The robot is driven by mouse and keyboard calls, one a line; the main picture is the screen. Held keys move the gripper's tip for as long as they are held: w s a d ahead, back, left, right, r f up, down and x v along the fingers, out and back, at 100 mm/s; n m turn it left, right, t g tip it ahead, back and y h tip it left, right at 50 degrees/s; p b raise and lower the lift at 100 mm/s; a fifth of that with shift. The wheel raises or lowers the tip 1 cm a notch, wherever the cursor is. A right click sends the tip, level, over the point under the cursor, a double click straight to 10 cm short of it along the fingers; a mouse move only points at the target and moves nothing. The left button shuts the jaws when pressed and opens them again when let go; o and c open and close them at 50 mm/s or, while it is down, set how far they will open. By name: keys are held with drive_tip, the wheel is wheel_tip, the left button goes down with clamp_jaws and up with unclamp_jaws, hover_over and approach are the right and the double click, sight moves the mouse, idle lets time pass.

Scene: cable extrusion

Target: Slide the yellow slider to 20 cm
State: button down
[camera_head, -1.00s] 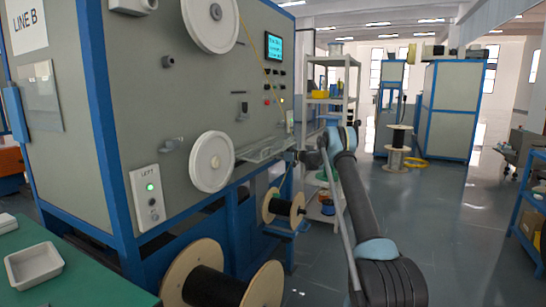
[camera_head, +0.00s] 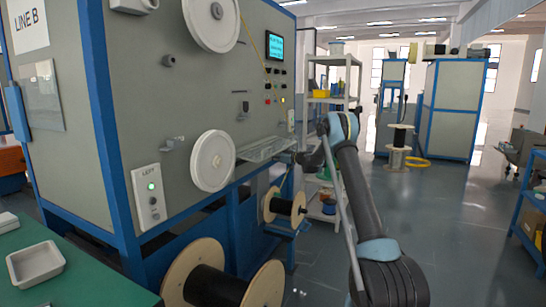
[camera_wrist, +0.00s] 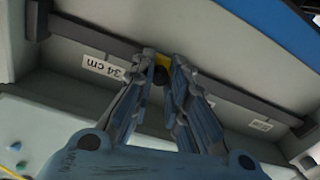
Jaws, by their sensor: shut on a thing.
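The yellow slider (camera_wrist: 162,61) sits on a dark rail (camera_wrist: 92,36) fixed to the machine's pale panel, in the wrist view. My gripper (camera_wrist: 160,68) is shut on the slider, its two fingers at either side; they hide part of it. A white label reading "34 cm" (camera_wrist: 102,67) is on the panel just left of the fingers. Another label (camera_wrist: 261,125) lies far to the right, too small to read. In the head view my gripper (camera_head: 301,157) is at the machine's right edge; the slider cannot be made out there.
The grey and blue machine (camera_head: 120,100) fills the left side, with white wheels and a clear tray (camera_head: 263,149) protruding near my gripper. Cable spools (camera_head: 284,205) stand below. A shelf rack (camera_head: 332,95) is behind my arm.

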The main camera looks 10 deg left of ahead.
drive_tip(key=s+a, duration=0.2)
drive_tip(key=s, duration=0.5)
drive_tip(key=s+a, duration=0.3)
drive_tip(key=s, duration=0.5)
drive_tip(key=s+a, duration=0.3)
drive_tip(key=s, duration=0.4)
drive_tip(key=shift+s+a, duration=0.1)
drive_tip(key=shift+s, duration=0.05)
drive_tip(key=c, duration=1.6)
unclamp_jaws()
drive_tip(key=shift+o, duration=0.3)
drive_tip(key=v, duration=0.8)
drive_tip(key=shift+f, duration=0.1)
